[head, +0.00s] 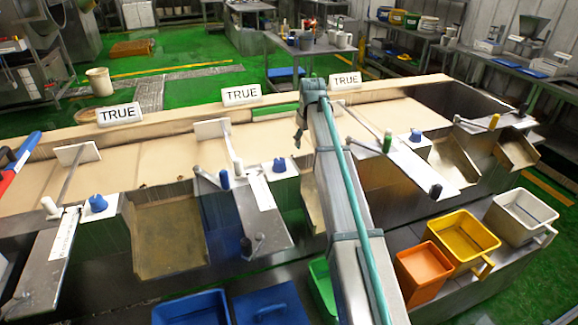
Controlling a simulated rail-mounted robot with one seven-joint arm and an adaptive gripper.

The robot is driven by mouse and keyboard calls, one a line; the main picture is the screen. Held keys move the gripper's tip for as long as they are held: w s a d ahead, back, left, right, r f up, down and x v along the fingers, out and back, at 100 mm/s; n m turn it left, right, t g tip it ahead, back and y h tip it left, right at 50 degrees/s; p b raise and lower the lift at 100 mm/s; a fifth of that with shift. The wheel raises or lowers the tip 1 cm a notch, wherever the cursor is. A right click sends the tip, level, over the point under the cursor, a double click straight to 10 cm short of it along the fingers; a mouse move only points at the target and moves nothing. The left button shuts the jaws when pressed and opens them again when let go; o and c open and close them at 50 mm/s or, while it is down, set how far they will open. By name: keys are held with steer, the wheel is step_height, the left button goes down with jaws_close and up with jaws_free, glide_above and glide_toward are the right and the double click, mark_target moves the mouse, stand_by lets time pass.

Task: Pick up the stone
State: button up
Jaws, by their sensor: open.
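My arm reaches up from the bottom centre over the cream work surface. My gripper (298,140) is a small dark shape hanging at the arm's far end, above the surface. Its fingers are open, and I see nothing between them. I cannot make out a stone with certainty. Tiny dark specks (146,185) lie near the front edge of the surface at left, too small to identify. My arm hides part of the surface and the trays below it.
Three "TRUE" signs, one of them the middle sign (241,94), stand along the back ledge. Upright paddles, blue knobs (97,203) and metal chutes (170,240) line the front. Blue, green, orange (423,272), yellow (462,240) and white bins (521,216) stand below.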

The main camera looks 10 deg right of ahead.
mark_target(293, 155)
steer(key=shift+y, duration=0.7)
steer(key=shift+w+a+f+p, duration=0.25)
steer(key=shift+w+a+f, duration=0.3)
steer(key=shift+w+f, duration=1)
steer(key=shift+w+a+f+p, duration=0.25)
steer(key=shift+w+a+f, duration=0.45)
steer(key=shift+f, duration=1.5)
steer(key=shift+w+a+f+p, duration=0.25)
steer(key=shift+w+a+f, duration=0.1)
steer(key=shift+w+f, duration=1.25)
steer(key=shift+s+f, duration=0.25)
jaws_close()
